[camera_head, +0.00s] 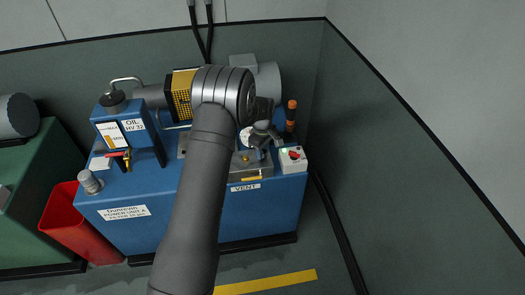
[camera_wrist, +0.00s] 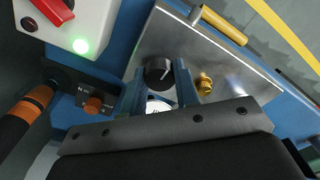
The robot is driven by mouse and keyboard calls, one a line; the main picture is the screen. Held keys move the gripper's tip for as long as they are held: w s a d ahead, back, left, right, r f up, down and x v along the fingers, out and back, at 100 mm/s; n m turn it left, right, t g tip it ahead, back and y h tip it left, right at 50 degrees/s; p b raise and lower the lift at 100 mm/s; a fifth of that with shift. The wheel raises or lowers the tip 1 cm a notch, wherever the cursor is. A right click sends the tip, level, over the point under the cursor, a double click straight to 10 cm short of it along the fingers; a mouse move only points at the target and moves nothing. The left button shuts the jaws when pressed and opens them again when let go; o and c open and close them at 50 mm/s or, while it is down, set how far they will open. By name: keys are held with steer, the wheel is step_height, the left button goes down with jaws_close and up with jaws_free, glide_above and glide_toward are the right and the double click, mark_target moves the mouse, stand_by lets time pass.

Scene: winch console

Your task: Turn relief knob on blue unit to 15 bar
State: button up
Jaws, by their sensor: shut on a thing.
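The blue power unit (camera_head: 130,240) stands against the wall, with a metal plate (camera_head: 262,168) on its top near the right end. In the wrist view a black round knob (camera_wrist: 158,72) with a white pointer line sits on that plate (camera_wrist: 185,50). My gripper (camera_wrist: 160,82) has one finger on each side of this knob and is shut on it. In the head view my gripper (camera_head: 262,152) is low over the plate and hides the knob. A white gauge face (camera_head: 246,137) is partly covered by my gripper; its reading is too small to tell.
A white box with a red switch and lit green lamp (camera_head: 293,160) and an orange-topped lever (camera_head: 291,115) stand close on the right. A brass fitting (camera_wrist: 205,85) and a yellow bar (camera_wrist: 223,25) are near the knob. A red-handled valve (camera_head: 120,155) is at left.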

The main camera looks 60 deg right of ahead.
steer(key=m, duration=0.6)
steer(key=shift+m, duration=0.4)
steer(key=m, duration=1.2)
steer(key=shift+m, duration=0.3)
steer(key=m, duration=0.6)
steer(key=shift+m, duration=0.4)
steer(key=o, duration=1)
